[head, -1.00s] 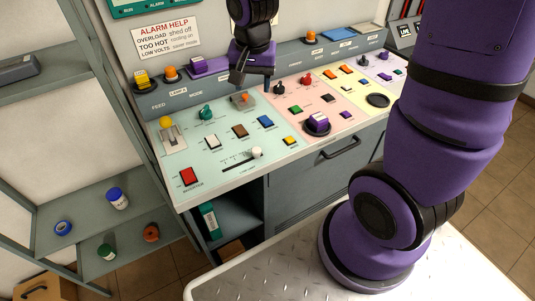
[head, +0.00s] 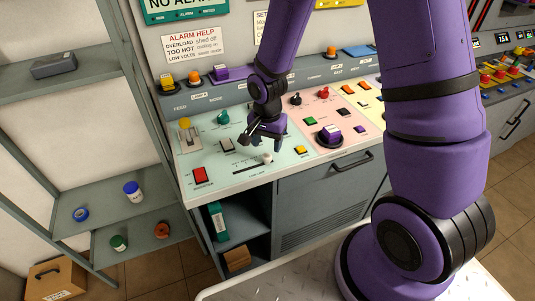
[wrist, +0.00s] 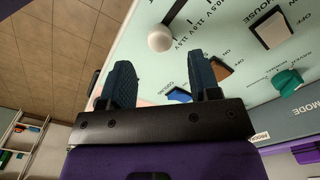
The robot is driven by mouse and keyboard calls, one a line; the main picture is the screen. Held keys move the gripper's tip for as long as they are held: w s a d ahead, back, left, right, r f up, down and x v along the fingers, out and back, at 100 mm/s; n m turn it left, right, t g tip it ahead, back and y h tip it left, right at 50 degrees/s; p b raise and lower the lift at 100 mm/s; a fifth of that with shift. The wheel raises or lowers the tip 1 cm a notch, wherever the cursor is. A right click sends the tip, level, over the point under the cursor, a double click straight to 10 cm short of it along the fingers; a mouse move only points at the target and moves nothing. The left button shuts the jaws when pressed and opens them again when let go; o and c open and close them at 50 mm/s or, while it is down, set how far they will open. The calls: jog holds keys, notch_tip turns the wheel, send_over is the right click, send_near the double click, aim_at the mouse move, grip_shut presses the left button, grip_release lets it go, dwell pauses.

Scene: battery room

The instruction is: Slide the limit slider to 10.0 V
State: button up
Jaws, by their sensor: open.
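The limit slider's round white knob (head: 267,158) sits at the right end of its dark slot on the pale green panel (head: 215,165). In the wrist view the knob (wrist: 160,38) is beside small scale marks that seem to read about 11.0 and 11.5 V; the 10.0 V mark cannot be made out. My gripper (head: 266,138) is above the panel, just behind the knob. In the wrist view its two dark blue fingers (wrist: 162,76) are apart and empty. The knob lies beyond the fingertips, between their lines, and appears not to touch them.
A red button (head: 200,175) is left of the slot. A white rocker (head: 227,145) and a teal knob (head: 223,117) lie behind it. A yellow button (head: 300,150) is to the right. My gripper covers part of the panel. The panel's front edge is close to the slot.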

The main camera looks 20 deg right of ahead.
aim_at(267, 155)
jog(key=shift+f, duration=2.5)
